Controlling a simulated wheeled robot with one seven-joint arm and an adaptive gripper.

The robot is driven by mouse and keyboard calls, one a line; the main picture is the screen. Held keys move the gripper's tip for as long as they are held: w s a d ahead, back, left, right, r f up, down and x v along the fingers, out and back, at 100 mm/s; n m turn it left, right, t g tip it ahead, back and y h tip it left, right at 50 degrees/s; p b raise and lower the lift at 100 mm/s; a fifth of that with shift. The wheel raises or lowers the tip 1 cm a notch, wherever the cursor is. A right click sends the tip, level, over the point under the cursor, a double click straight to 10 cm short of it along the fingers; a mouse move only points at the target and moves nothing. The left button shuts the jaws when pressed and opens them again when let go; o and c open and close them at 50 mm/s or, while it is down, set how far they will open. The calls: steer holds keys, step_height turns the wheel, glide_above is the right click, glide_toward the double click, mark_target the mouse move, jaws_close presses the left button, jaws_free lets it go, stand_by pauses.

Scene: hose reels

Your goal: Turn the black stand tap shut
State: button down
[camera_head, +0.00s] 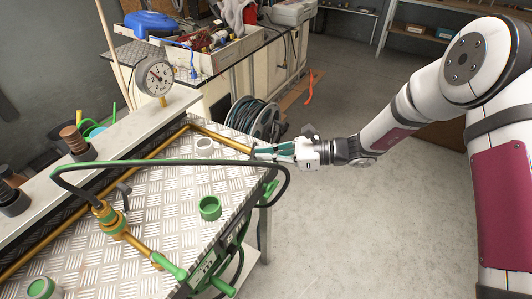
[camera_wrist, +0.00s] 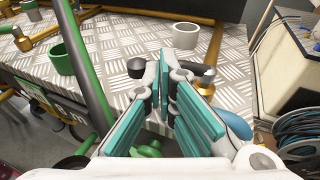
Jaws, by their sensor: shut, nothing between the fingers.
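A black lever tap (camera_wrist: 145,68) sits at the end of a brass pipe near the table's edge in the wrist view. Its handle lies crosswise just beyond my fingertips. My gripper (camera_wrist: 164,62) is shut and empty, with its teal-padded fingers overlapping part of the handle. I cannot tell whether they touch it. In the head view my gripper (camera_head: 258,151) is at the table's far right corner, at the end of the brass pipe (camera_head: 220,139), and mostly hides this tap. Another black handle (camera_head: 123,189) stands farther left on the pipework.
A green hose arches over the treadplate table (camera_head: 165,205). A green cup (camera_head: 209,208) and a white cup (camera_head: 204,147) stand on it. Hose reels (camera_head: 262,122) stand behind my gripper. A pressure gauge (camera_head: 155,76) is at the back. The floor at right is clear.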

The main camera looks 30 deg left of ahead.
steer(key=shift+s+a+r+m+t+y+p, duration=0.1)
steer(key=shift+s+a+m+t+y+p, duration=0.15)
steer(key=shift+m+t+p, duration=0.3)
steer(key=shift+s+a+r+m+t+y+p, duration=0.1)
steer(key=shift+s+m+t+p, duration=0.25)
steer(key=shift+t+p, duration=0.3)
steer(key=shift+s+a+f, duration=0.2)
steer(key=shift+a, duration=0.3)
steer(key=shift+s+a+p, duration=0.1)
steer(key=shift+a+p, duration=0.1)
steer(key=shift+p, duration=0.1)
steer(key=s+v, duration=0.2)
steer(key=v, duration=1.2)
steer(key=shift+s, duration=0.3)
steer(key=shift+d+r, duration=0.1)
steer(key=shift+d, duration=0.05)
steer(key=s+d+r+n+t+h, duration=0.2)
steer(key=s+d+r+n+h, duration=0.3)
steer(key=d, duration=0.5)
steer(key=s+d+r+n+t+h, duration=0.3)
steer(key=s+d+r+n+h, duration=0.2)
steer(key=s+d+r, duration=0.3)
steer(key=s+d+r+n+t+h, duration=0.2)
steer(key=s+d+r+n+h, duration=0.4)
steer(key=d, duration=0.8)
step_height(320, 180, up, 3)
steer(key=shift+s+r+t, duration=0.15)
steer(key=shift+s+t, duration=0.15)
steer(key=shift+s, duration=0.25)
